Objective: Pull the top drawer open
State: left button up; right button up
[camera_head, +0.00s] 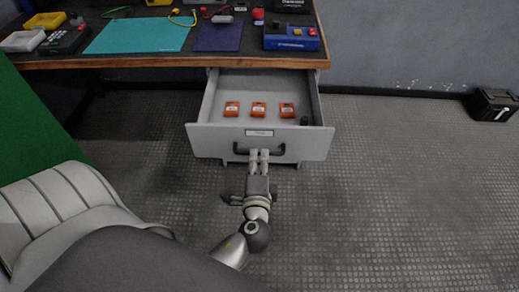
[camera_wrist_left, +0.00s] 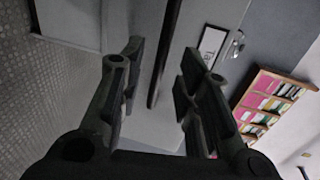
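The grey top drawer (camera_head: 208,139) under the workbench stands pulled well out in the head view. Its front carries a white label (camera_head: 259,133) and a dark bar handle (camera_head: 240,151). My left gripper (camera_head: 258,155) is at the middle of the handle. In the left wrist view the dark handle bar (camera_wrist_left: 165,50) runs between the two fingers of the left gripper (camera_wrist_left: 160,85), with gaps visible beside the bar. The fingers stand apart. The handle's middle is partly hidden by the fingers in the head view. My right gripper is not in view.
Several small orange boxes (camera_head: 258,109) and a dark item (camera_head: 304,121) lie in the drawer. The wooden-edged workbench (camera_head: 150,62) above holds mats, trays and tools. A black case (camera_head: 492,104) stands at the far right. The floor right of the drawer is clear.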

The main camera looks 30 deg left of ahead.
pick_arm(q)
jog(key=v, duration=0.8)
